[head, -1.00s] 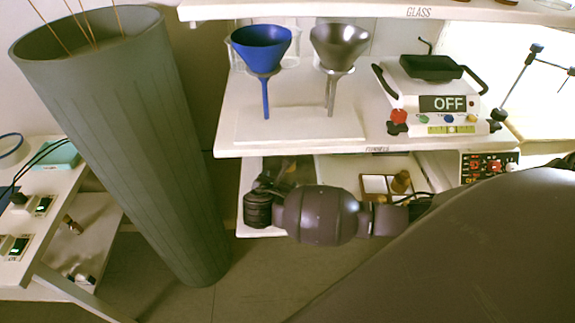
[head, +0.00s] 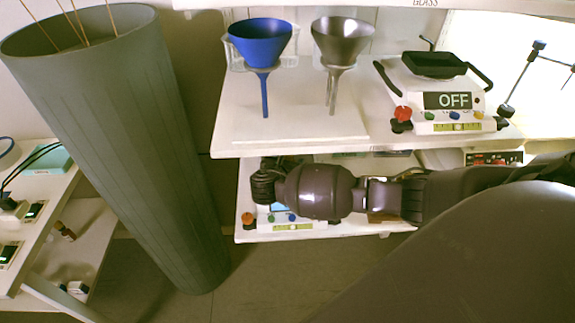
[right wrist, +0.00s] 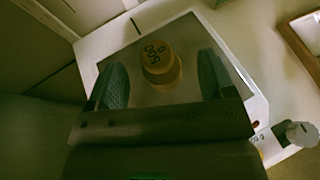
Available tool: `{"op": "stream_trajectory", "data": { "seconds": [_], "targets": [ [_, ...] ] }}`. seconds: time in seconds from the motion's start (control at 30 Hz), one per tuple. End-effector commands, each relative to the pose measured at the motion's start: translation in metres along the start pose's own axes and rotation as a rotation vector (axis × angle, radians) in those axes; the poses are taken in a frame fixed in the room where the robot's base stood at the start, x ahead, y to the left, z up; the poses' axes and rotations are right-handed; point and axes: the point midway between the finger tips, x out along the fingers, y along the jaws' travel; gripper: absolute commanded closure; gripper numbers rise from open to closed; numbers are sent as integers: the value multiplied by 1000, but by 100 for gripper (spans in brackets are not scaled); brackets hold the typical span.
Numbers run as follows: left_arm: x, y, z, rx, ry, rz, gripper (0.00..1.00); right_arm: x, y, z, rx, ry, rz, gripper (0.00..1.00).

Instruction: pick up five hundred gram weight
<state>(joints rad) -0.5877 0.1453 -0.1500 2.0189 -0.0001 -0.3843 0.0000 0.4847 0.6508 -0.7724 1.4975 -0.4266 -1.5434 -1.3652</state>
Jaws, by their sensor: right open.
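The five hundred gram weight (right wrist: 160,68) is a small brass-yellow cylinder with "500 g" on its top. In the right wrist view it stands on the grey plate of a white balance (right wrist: 140,30). My right gripper (right wrist: 163,80) is open, with one dark finger on each side of the weight and a gap showing at both. In the head view my right gripper (head: 264,182) is over the lower shelf at its left end, and my wrist hides the weight. The balance's front with coloured knobs (head: 292,222) shows below my arm. My left gripper is out of view.
The upper shelf (head: 228,120) is close above my right arm and holds a blue funnel (head: 260,42), a grey funnel (head: 342,42) and a hotplate reading OFF (head: 450,100). A wooden-edged tray (right wrist: 295,45) is near the balance. A tall grey bin (head: 120,150) stands at left.

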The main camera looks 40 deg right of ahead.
Motion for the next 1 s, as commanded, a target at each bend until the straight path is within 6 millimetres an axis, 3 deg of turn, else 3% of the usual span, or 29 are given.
{"op": "stream_trajectory", "data": {
  "seconds": [0.2,0.47,1.0],
  "targets": [
    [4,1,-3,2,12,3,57,23,0,-2,-2,1,0,24],
    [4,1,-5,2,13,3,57,25,1,-1,0,1,1,24],
    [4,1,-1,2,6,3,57,25,1,0,1,0,1,100]
  ]
}}
